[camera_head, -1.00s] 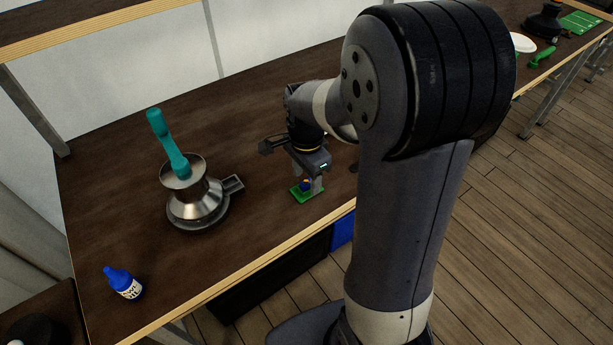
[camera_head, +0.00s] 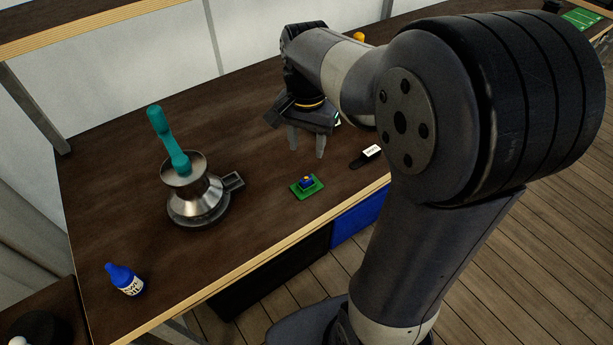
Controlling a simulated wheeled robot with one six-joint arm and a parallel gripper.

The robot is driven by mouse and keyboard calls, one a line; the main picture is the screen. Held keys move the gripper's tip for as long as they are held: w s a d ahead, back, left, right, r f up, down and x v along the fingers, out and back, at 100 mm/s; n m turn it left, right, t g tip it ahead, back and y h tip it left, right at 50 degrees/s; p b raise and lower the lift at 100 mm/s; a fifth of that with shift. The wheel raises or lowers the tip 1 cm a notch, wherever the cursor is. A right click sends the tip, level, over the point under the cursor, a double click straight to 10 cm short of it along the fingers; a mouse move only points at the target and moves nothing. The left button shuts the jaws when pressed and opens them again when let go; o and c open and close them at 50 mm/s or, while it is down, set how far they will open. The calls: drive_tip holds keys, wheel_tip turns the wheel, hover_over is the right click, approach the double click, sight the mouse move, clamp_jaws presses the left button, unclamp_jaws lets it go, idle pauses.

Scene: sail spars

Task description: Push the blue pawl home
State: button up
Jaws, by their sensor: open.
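A small blue piece (camera_head: 306,182), which looks like the blue pawl, sits on a green plate (camera_head: 297,192) near the table's front edge. A bit of yellow shows on it. How far it is seated is too small to tell. My gripper (camera_head: 306,151) is open, pointing down, with nothing between its fingers. It is apart from the blue piece, above and behind it in the picture. A silver winch (camera_head: 194,203) with a teal handle (camera_head: 171,145) standing up out of its top is to the left.
A dark item with a white label (camera_head: 371,152) lies right of the green plate. An orange round thing (camera_head: 359,37) is at the back. The dark tabletop (camera_head: 110,200) is clear left of the winch.

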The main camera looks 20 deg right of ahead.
drive_tip(key=n, duration=0.7)
drive_tip(key=n+p, duration=0.1)
drive_tip(key=n, duration=2.2)
hover_over(307, 178)
drive_tip(key=f, duration=0.3)
drive_tip(key=s+f, duration=0.1)
drive_tip(key=f, duration=0.1)
drive_tip(key=shift+a+f, duration=0.2)
drive_tip(key=shift+f, duration=0.1)
drive_tip(key=shift+w+d+f+p, duration=0.1)
drive_tip(key=shift+w+f+p, duration=0.15)
drive_tip(key=shift+f, duration=1.05)
drive_tip(key=shift+w+d+f+p, duration=0.15)
drive_tip(key=shift+w+f, duration=0.1)
drive_tip(key=shift+f, duration=1.05)
drive_tip(key=shift+a, duration=0.1)
drive_tip(key=shift+c, duration=0.2)
clamp_jaws()
